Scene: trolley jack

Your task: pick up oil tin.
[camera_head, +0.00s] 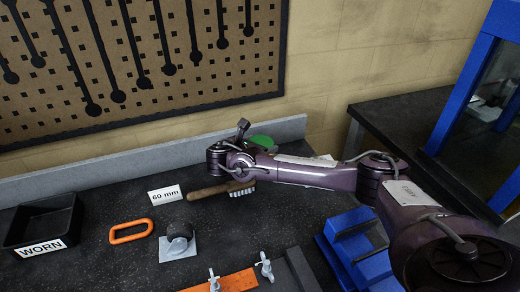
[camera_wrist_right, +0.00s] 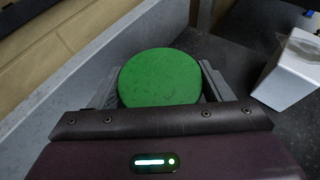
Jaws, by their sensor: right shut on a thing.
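The oil tin shows as a round green top (camera_wrist_right: 160,78) between the fingers in the right wrist view. In the head view a small part of its green top (camera_head: 262,141) shows behind my right wrist, near the back wall of the bench; the rest is hidden. My right gripper (camera_wrist_right: 158,85) is shut on the tin, with one finger on each side. In the head view my right arm reaches in from the right and its hand hides most of the gripper. Whether the tin touches the bench is hard to tell. My left gripper is in neither view.
A wooden brush (camera_head: 215,190) lies in front of my right wrist. A "60 mm" card (camera_head: 166,194), an orange ring (camera_head: 131,231), a caster (camera_head: 179,243) and a black "WORN" tray (camera_head: 42,222) stand to the left. Blue parts (camera_head: 350,245) lie below my forearm. A grey upstand (camera_head: 110,163) edges the back.

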